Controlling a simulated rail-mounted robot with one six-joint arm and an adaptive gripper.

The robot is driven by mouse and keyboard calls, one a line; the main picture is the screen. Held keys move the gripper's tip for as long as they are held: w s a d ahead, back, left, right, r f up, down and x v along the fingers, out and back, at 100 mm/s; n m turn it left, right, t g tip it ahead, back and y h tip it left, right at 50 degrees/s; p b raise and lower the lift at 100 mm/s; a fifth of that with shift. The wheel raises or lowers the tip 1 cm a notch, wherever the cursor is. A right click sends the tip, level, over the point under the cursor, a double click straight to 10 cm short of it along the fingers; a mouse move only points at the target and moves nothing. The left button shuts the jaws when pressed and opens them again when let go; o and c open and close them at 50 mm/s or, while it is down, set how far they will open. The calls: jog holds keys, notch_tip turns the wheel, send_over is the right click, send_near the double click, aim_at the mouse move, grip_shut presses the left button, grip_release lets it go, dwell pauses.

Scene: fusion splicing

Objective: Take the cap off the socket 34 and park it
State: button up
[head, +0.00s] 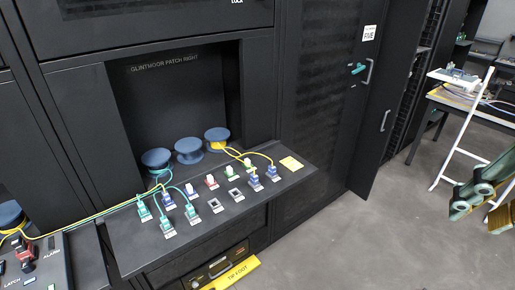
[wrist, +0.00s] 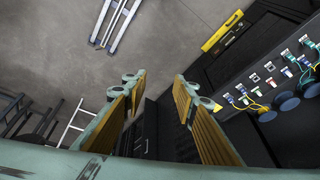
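The patch shelf (head: 140,255) in the head view carries rows of sockets. Several hold small caps: a white-topped cap (head: 191,190), a red-and-white cap (head: 211,182) and another white cap (head: 233,172). Teal plugs (head: 143,211) and blue plugs (head: 255,182) with cables sit in other sockets. The socket numbers are too small to read, so I cannot tell which is 34. My gripper (head: 485,195) is at the far right of the head view, well away from the shelf. In the wrist view my gripper (wrist: 163,92) has its fingers wide apart, with nothing between them.
Three blue spools (head: 189,150) stand behind the sockets. Yellow and teal cables cross the shelf's left side. A cabinet door (head: 379,100) stands right of the shelf. The grey floor (head: 370,240) in front is clear.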

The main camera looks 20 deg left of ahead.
jog(key=w+a+r+y+p, duration=0.1)
jog(key=w+a+r, duration=0.1)
jog(key=w+a, duration=0.55)
jog(key=w+a+r+p, duration=0.2)
jog(key=w+a, duration=0.2)
jog(key=w, duration=0.7)
jog(key=w+a+f+y+p, duration=0.1)
jog(key=w+a+f+p, duration=0.25)
jog(key=w+a, duration=1.3)
jog(key=s+a+f+n+g+p, duration=0.1)
jog(key=a+f+n+p, duration=0.2)
jog(key=a+f, duration=0.55)
jog(key=s+a+f+n+g+p, duration=0.1)
jog(key=a+f+n+g+p, duration=0.2)
jog(key=a, duration=1.1)
jog(key=s+a+f+n+h+p, duration=0.1)
jog(key=s+a+f+n+p, duration=0.1)
jog(key=s+a+f, duration=0.1)
jog(key=s+a+f+n+p, duration=0.2)
jog(key=s+a+f, duration=0.1)
jog(key=a+f, duration=0.3)
jog(key=s+a+f+n+h+p, duration=0.1)
jog(key=s+a+f+n+p, duration=0.1)
jog(key=a+f, duration=0.3)
jog(key=shift+s+a+n+h+p, duration=0.25)
jog(key=shift+s+n+h+p, duration=0.05)
jog(key=shift+s+p, duration=0.35)
jog(key=shift+f, duration=0.15)
